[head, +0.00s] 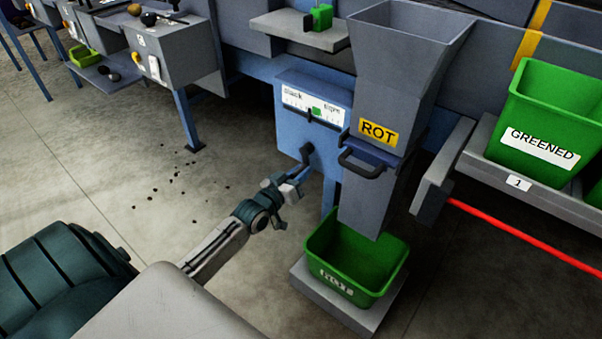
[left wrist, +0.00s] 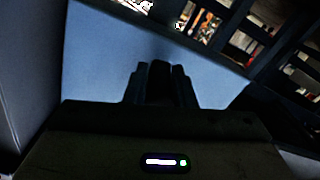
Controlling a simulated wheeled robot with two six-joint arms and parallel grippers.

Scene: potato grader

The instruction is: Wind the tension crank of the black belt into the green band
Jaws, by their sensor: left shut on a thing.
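The tension crank (head: 307,152) is a dark arm and handle on the front of a blue box (head: 298,129). Above it is a white gauge (head: 296,100) with "slack" at its left end and a small green band (head: 316,111) near its middle. The pointer is too small to place surely. My left gripper (head: 291,189) reaches the crank's lower end and is shut on its handle. In the left wrist view, the fingers (left wrist: 160,86) close around a dark upright piece before the blue panel. My right gripper is not in view. The black belt cannot be made out.
Right of the crank stands a grey chute marked ROT (head: 378,133) with a black handle (head: 360,162). A green bin (head: 330,277) sits below it on a grey stand. A GREENED crate (head: 540,150) is at the right. Small dark bits lie on open floor at left.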

